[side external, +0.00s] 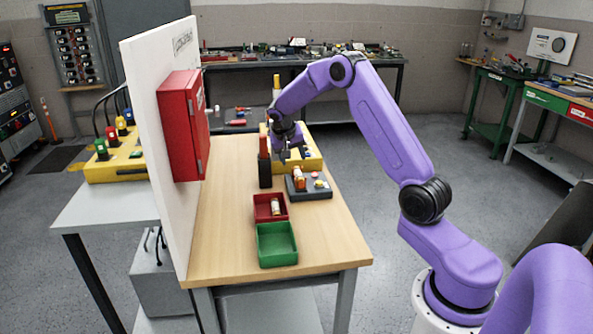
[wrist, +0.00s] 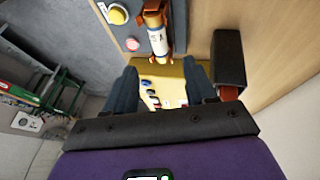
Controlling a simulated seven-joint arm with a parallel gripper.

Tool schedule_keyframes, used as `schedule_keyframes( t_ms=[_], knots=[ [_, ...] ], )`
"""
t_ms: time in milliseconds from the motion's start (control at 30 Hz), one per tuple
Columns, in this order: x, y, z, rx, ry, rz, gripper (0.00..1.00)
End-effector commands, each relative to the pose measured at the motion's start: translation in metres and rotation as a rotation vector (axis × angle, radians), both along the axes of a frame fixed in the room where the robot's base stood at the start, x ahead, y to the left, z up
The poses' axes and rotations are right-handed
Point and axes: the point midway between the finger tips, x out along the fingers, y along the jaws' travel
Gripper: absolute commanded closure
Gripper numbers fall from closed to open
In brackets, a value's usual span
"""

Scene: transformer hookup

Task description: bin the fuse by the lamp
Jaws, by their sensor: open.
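A fuse (side external: 299,179), white with orange-red bands, is on a dark grey block (side external: 318,192). A yellow lamp or button and a red one (side external: 319,183) are beside it on the block. In the wrist view the fuse (wrist: 156,35) is above the gap between my fingers, with the yellow (wrist: 117,15) and pink-red (wrist: 132,44) caps to its left. My gripper (side external: 291,153) is open and empty above and behind the block, apart from the fuse. A red bin (side external: 259,211) holds a pale cylinder, apparently another fuse (side external: 276,206). A green bin (side external: 277,258) in front looks empty.
A dark upright holder (side external: 265,173) with a red-handled item stands just left of my gripper. A yellow box (side external: 308,160) is behind the block. A white panel (side external: 155,110) with a red cabinet (side external: 184,124) rises on the left. The table's right front is clear.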

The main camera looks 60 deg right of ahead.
Motion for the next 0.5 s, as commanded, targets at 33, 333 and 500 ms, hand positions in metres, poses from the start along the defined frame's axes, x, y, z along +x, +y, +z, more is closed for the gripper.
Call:
schedule_keyframes(
  t_ms=[33,333,500],
  knots=[
    [0.0,-0.005,-0.009,0.001,0.003,-0.002,0.44],
    [0.005,-0.025,-0.052,0.0,0.003,0.001,0.44],
    [0.007,-0.033,-0.067,0.001,0.001,0.001,0.44]
  ],
)
